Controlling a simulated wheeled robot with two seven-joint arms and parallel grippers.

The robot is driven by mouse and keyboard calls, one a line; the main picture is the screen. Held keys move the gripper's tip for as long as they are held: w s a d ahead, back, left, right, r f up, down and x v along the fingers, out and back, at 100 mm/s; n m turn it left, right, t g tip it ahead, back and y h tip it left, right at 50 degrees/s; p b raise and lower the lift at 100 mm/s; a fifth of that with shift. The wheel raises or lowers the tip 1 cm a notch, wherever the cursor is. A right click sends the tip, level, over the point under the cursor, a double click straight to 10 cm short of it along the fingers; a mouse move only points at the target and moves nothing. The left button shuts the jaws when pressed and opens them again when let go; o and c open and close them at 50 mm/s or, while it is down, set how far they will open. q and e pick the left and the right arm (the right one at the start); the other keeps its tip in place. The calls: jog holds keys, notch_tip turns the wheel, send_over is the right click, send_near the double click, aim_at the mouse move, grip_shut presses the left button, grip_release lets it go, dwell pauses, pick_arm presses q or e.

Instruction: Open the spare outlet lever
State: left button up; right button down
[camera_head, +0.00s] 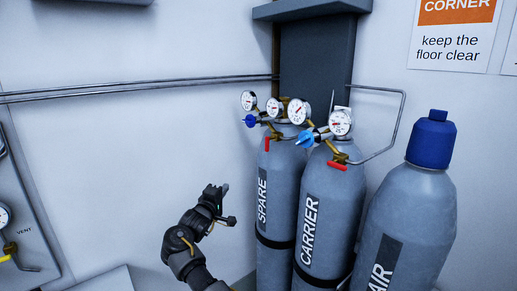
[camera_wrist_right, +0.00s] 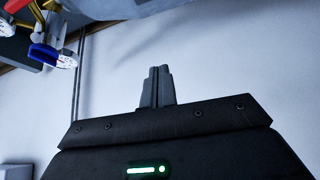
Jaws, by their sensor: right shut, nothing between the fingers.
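The spare cylinder (camera_head: 275,200) stands against the back wall, labelled SPARE. Its regulator carries gauges and a dark blue knob (camera_head: 250,121). The spare outlet lever (camera_head: 267,145) is a small red handle that points down below the brass fitting. My right gripper (camera_head: 223,189) is left of and below this lever, apart from it, in front of bare wall. In the right wrist view its fingers (camera_wrist_right: 158,74) are together with nothing between them. A blue knob (camera_wrist_right: 42,54) and part of a gauge show there at the upper left. My left gripper is not in view.
The carrier cylinder (camera_head: 323,215) stands right of the spare one, with a light blue knob and its own red lever (camera_head: 337,166) lying sideways. The air cylinder (camera_head: 410,215) with a blue cap is further right. Pipes (camera_head: 150,88) run along the wall.

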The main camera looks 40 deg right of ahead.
aim_at(267, 144)
jog(key=s+d+r+m+g, duration=0.1)
jog(key=s+r+g, duration=0.1)
jog(key=r, duration=0.5)
jog(key=s+r+m+g+h, duration=0.1)
jog(key=s+r+g, duration=0.1)
jog(key=r, duration=0.6)
jog(key=shift+s+d+h, duration=0.3)
jog(key=shift+s+d, duration=0.1)
jog(key=shift+s, duration=0.05)
jog(key=shift+r, duration=0.1)
jog(key=shift+d, duration=0.1)
jog(key=d+p, duration=0.5)
jog(key=d, duration=0.4)
jog(key=shift+s+p, duration=0.3)
jog(key=shift+s, duration=0.15)
jog(key=shift+d, duration=0.1)
